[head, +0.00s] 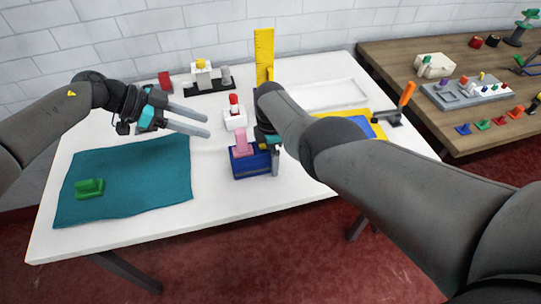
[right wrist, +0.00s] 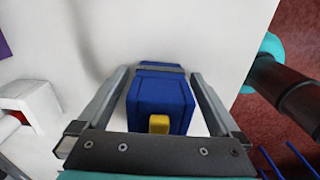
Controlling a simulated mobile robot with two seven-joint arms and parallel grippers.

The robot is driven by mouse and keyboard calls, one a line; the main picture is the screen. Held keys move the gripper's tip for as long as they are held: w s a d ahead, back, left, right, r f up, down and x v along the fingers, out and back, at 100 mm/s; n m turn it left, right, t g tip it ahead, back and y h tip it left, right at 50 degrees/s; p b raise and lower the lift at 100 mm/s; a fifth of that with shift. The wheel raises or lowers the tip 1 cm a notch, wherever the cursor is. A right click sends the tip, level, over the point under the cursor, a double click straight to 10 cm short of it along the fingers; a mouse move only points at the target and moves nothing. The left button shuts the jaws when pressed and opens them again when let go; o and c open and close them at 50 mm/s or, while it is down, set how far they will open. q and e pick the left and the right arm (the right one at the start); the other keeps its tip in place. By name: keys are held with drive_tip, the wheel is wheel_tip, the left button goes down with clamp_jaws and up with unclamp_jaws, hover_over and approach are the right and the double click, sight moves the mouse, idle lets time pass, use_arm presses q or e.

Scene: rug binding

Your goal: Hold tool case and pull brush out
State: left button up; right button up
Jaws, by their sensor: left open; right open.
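The blue tool case (head: 253,166) stands near the front middle of the white table. A pink handle (head: 241,142), possibly the brush's, stands up from its left part. A small yellow piece (head: 264,146) shows at its top right, and in the right wrist view (right wrist: 158,124). My right gripper (right wrist: 160,78) is open, its fingers on either side of the case (right wrist: 163,95); I cannot tell if they touch it. My forearm hides part of this in the head view. My left gripper (head: 208,127) is open and empty, left of and above the case.
A teal cloth (head: 135,180) with a green block (head: 89,187) lies at left. A white block with a red knob (head: 234,114) stands just behind the case. A yellow ruler (head: 264,55) stands at the back. A wooden table (head: 400,60) with several parts is at right.

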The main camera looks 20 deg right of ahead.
clamp_jaws()
use_arm(q)
drive_tip(key=shift+o, duration=1.4)
drive_tip(key=shift+d+r, duration=0.1)
drive_tip(key=shift+d, duration=0.15)
drive_tip(key=y, duration=0.6)
approach(241, 138)
drive_tip(key=x, duration=0.3)
drive_tip(key=w+x, duration=0.1)
drive_tip(key=x, duration=0.7)
drive_tip(key=shift+w+a+f, duration=0.15)
drive_tip(key=shift+f, duration=0.2)
drive_tip(key=shift+c, duration=0.3)
